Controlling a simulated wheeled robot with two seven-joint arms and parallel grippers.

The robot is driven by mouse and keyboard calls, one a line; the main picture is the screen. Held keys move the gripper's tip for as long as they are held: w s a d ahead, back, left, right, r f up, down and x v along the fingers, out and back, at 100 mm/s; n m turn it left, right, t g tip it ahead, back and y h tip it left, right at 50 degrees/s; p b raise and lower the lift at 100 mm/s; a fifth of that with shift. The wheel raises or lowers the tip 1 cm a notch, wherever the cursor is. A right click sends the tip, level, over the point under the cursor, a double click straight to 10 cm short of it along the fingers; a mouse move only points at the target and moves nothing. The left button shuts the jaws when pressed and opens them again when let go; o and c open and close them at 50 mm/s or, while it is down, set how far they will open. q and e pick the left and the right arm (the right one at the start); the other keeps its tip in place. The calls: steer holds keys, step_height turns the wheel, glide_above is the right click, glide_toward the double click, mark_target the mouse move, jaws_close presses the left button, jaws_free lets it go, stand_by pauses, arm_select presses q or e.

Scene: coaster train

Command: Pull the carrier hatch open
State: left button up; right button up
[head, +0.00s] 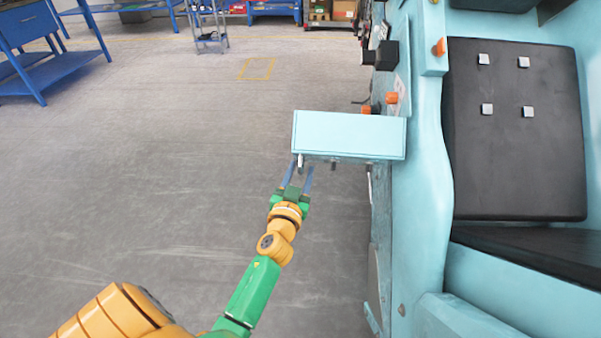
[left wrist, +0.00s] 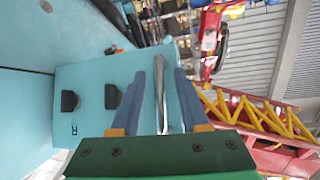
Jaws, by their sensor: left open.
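The carrier (head: 425,150) is a light-blue body with a black padded seat, on the right of the head view. Its hatch (head: 350,133) is a light-blue panel standing out from the carrier's left side over the floor. It also fills the middle of the left wrist view (left wrist: 95,78). A slim metal handle (left wrist: 160,95) is on the hatch near its outer end. My left gripper (head: 300,168) is at that end, open, with one finger on each side of the handle. I cannot tell whether the fingers touch it. My right gripper is out of view.
Black knobs (left wrist: 111,96) sit on the hatch beside the handle. Orange knobs (head: 392,98) and a black box (head: 386,55) stick out along the carrier's side. Blue workbenches (head: 40,50) stand far left. The grey floor left of the hatch is clear.

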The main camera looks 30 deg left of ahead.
arm_select(q)
jaws_close()
stand_by(1.3)
